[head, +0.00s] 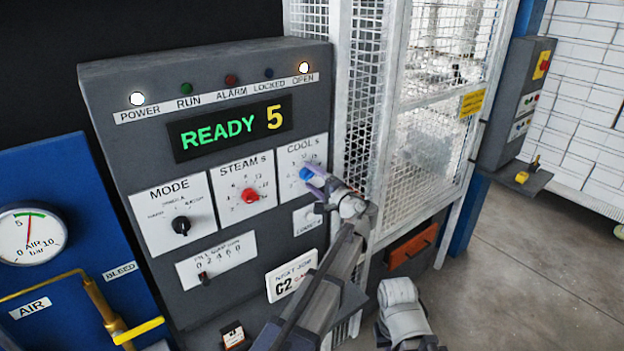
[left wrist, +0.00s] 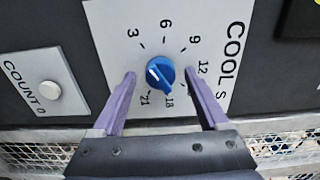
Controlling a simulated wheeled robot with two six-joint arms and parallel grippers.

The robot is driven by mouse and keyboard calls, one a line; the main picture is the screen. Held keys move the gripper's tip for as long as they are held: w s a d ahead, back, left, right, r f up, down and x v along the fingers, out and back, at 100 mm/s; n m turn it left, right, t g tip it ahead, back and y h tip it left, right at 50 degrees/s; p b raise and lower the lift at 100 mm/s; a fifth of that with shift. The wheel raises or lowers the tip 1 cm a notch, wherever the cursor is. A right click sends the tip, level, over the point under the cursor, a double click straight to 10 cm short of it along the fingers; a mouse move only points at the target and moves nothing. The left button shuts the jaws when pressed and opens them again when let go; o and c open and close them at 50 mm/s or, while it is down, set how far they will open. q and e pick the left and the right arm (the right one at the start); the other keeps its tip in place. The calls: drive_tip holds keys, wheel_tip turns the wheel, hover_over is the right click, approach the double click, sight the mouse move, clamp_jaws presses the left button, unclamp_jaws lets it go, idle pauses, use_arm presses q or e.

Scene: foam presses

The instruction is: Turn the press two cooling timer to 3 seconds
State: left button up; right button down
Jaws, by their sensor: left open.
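The blue cooling knob (head: 306,173) sits on the white COOL s plate (head: 293,152) at the right of the grey control panel. In the left wrist view the blue knob (left wrist: 160,73) is ringed by numbers, with 3 at the upper left and 6 at the top. Its white mark lies on the left side of the knob, off the 3; its exact reading is unclear. My left gripper (head: 314,182) is open at the knob. Its purple fingers (left wrist: 160,80) stand on either side of the knob, with gaps visible. My right gripper's fingers do not show.
The panel display (head: 231,128) reads READY 5. The red steam knob (head: 250,195) and black mode knob (head: 181,225) are to the left. A white count button (left wrist: 50,90) is close to the cooling plate. A mesh guard (head: 425,130) stands right of the panel.

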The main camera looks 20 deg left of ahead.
use_arm(q)
drive_tip(key=v, duration=0.7)
drive_tip(key=shift+s+d, duration=0.25)
drive_tip(key=shift+d, duration=0.05)
drive_tip(key=s+a+f+n+g+h, duration=0.4)
drive_tip(key=s+a+f+g, duration=0.3)
drive_tip(key=s+f, duration=0.45)
drive_tip(key=s+d+f+n+g+h, duration=0.1)
drive_tip(key=s+f+n+g+h, duration=0.1)
drive_tip(key=s+f+h, duration=0.45)
drive_tip(key=s+d+f+m+g+h+b, duration=0.2)
drive_tip(key=s+d+f+b, duration=1.1)
drive_tip(key=d+f, duration=0.3)
drive_tip(key=shift+s+d+f, duration=0.15)
drive_tip(key=shift+d+f, duration=0.05)
drive_tip(key=shift+f, duration=0.45)
